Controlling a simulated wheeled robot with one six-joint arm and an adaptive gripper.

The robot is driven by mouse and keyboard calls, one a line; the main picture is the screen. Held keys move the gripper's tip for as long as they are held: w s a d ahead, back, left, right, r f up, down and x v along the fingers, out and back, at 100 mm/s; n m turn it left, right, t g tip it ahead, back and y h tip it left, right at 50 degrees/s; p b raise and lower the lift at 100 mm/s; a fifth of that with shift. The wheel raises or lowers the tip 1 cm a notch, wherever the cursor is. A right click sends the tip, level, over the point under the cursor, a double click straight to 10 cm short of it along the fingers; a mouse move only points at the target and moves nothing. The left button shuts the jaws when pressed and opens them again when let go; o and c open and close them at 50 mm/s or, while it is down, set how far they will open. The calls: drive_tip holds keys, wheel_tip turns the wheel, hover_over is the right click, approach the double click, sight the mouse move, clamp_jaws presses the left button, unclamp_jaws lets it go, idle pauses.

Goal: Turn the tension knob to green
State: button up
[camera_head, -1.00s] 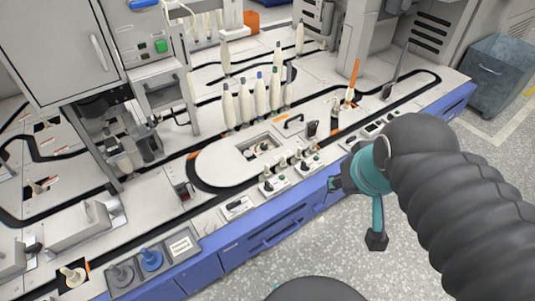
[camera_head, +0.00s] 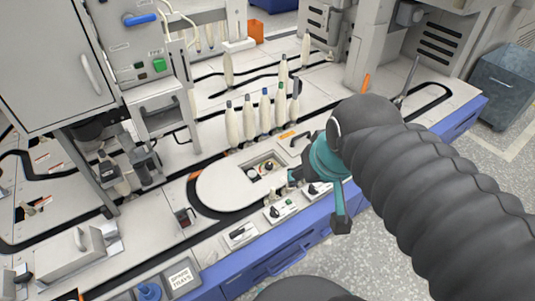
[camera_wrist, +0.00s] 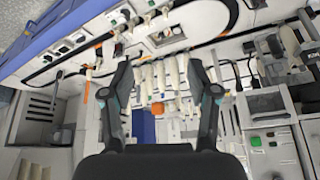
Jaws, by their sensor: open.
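A small recessed panel (camera_head: 261,160) is set in the rounded white plate on the table, with a pale round part (camera_head: 253,173) and a dark knob (camera_head: 268,166) in it. I cannot tell which is the tension knob, and no green mark can be made out there. My gripper (camera_head: 293,177) is just right of the recess in the head view, mostly hidden by my own arm. In the wrist view my gripper (camera_wrist: 160,73) is open, its two fingers wide apart with nothing between them. The recess (camera_wrist: 166,36) shows beyond the fingertips there.
Several white bobbins (camera_head: 264,110) stand upright behind the recess. Small switch panels (camera_head: 281,210) line the front edge. A tall grey cabinet (camera_head: 60,50) stands at the left. The rounded white plate (camera_head: 222,188) is clear left of the recess.

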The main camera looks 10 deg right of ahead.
drive_tip(key=w+m+g+y, duration=0.15)
drive_tip(key=w+m, duration=0.25)
drive_tip(key=w, duration=0.8)
drive_tip(key=m+g+y, duration=0.2)
drive_tip(key=m+g, duration=0.1)
drive_tip(key=m, duration=0.6)
hover_over(269, 164)
drive_tip(key=s+d, duration=0.4)
drive_tip(key=s, duration=0.1)
wheel_tip(269, 164, down, 15)
drive_tip(key=w+d+f+m+g, duration=0.15)
drive_tip(key=w+f+m, duration=0.3)
drive_tip(key=f, duration=0.65)
drive_tip(key=shift+n+y, duration=0.25)
drive_tip(key=shift+y, duration=0.2)
drive_tip(key=x, duration=0.9)
drive_tip(key=w+x, duration=0.1)
drive_tip(key=x, duration=0.3)
drive_tip(key=shift+f+b, duration=0.35)
clamp_jaws()
